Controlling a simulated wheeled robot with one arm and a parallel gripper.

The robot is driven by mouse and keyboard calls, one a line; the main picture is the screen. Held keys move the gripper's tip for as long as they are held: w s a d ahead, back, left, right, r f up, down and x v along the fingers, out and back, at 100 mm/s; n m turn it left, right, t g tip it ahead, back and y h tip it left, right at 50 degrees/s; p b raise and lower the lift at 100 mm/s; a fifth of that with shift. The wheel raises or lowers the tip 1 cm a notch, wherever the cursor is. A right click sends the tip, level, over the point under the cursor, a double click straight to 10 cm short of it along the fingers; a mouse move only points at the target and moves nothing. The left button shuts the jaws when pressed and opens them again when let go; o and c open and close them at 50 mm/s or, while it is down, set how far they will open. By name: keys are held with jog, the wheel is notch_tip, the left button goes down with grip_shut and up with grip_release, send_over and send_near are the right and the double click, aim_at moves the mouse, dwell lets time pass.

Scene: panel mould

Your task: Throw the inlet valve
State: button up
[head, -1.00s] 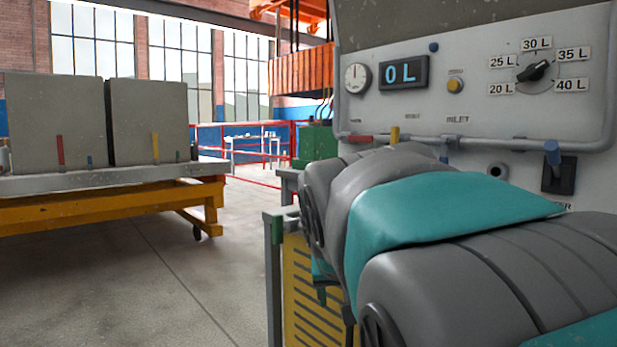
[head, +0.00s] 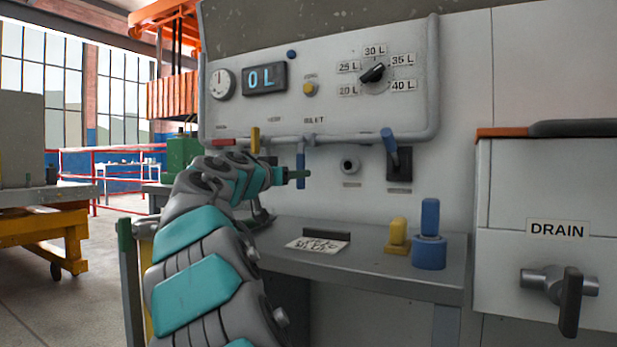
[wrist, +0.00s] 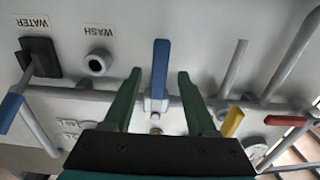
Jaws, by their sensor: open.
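The inlet valve (head: 301,160) has a blue handle hanging down from the pipe below the INLET label. My gripper (head: 298,175) is at the panel in front of this handle, its green fingers partly overlapping it in the head view. In the wrist view, which looks upside down, the blue handle (wrist: 160,65) stands between the two open green fingers of my gripper (wrist: 159,85). A gap shows on both sides of the handle, so the fingers look apart from it.
A yellow handle (wrist: 232,122) and a red handle (wrist: 286,120) sit on the same pipe. The blue-handled water lever (head: 390,148) and the wash port (head: 349,165) are to the right. Below is a shelf (head: 375,262) with a yellow block (head: 398,234) and a blue piece (head: 429,250).

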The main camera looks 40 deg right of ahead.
jog(key=x, duration=0.7)
jog(key=shift+p, duration=0.35)
jog(key=shift+f, duration=0.1)
jog(key=shift+c, duration=0.2)
grip_shut()
dwell(0.8)
